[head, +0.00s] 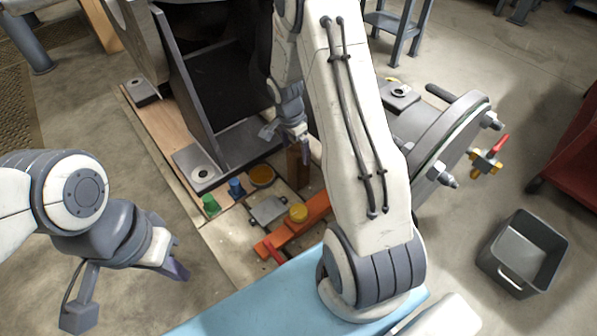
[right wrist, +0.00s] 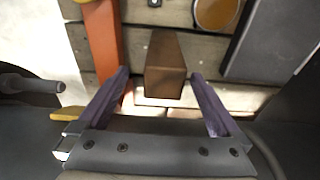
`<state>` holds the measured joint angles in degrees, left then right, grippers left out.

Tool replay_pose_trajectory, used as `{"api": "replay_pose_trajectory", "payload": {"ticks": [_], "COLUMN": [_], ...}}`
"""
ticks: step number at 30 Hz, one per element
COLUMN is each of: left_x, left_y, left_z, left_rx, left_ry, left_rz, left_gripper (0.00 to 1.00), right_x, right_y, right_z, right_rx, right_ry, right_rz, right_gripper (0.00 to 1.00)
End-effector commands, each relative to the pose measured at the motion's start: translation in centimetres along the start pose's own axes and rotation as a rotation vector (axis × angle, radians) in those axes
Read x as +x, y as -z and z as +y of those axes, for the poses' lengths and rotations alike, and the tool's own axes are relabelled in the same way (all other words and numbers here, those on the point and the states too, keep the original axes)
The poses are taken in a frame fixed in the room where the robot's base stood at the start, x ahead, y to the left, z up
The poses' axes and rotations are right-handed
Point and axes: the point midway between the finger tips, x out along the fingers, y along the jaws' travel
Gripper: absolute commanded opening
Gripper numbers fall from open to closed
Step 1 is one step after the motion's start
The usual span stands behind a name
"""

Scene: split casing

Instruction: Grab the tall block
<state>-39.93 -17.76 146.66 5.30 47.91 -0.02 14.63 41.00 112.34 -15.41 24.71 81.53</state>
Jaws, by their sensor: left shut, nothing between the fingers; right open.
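The tall block is a brown wooden upright (head: 296,168) standing on the planks in the head view, partly hidden by my right gripper. In the right wrist view the brown block (right wrist: 166,66) lies straight ahead, its near end between the two fingertips. My right gripper (right wrist: 160,76) is open, with a finger on each side of the block and visible gaps to it. In the head view my right gripper (head: 291,134) is over the block's upper end. My left gripper (head: 178,268) is shut and empty at the lower left, far from the block.
An orange beam (head: 312,213) lies beside the block, with a yellow round piece (head: 298,213) near it. A green piece (head: 210,204), a blue piece (head: 236,187) and an amber disc (head: 261,175) stand to the left. Dark metal casing parts (head: 215,152) rise behind. A grey bin (head: 522,255) is at the right.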

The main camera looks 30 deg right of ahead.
Motion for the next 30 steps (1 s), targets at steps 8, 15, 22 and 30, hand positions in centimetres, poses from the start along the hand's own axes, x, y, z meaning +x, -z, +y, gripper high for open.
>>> {"api": "replay_pose_trajectory", "payload": {"ticks": [8, 15, 22, 30], "left_x": [2.5, 4.2, 6.6, 6.4], "left_y": [-0.1, -0.2, -0.4, -0.4], "left_z": [-0.2, -0.3, -0.5, -0.5], "left_rx": [0.0, 0.0, 0.0, 0.0], "left_ry": [0.0, 0.0, 0.0, 0.0], "left_rz": [0.0, 0.0, 0.0, 0.0], "left_gripper": [0.0, 0.0, 0.0, 0.0], "right_x": [4.1, 6.1, 9.1, 9.0], "right_y": [0.0, 0.3, 0.6, 0.7], "right_z": [0.0, -0.4, -0.6, -0.7], "right_rx": [-0.003, -0.002, -0.003, -0.004], "right_ry": [-0.001, -0.001, -0.002, 0.0], "right_rz": [0.0, 0.0, -0.001, 0.0], "right_gripper": [1.0, 1.0, 1.0, 1.0]}}
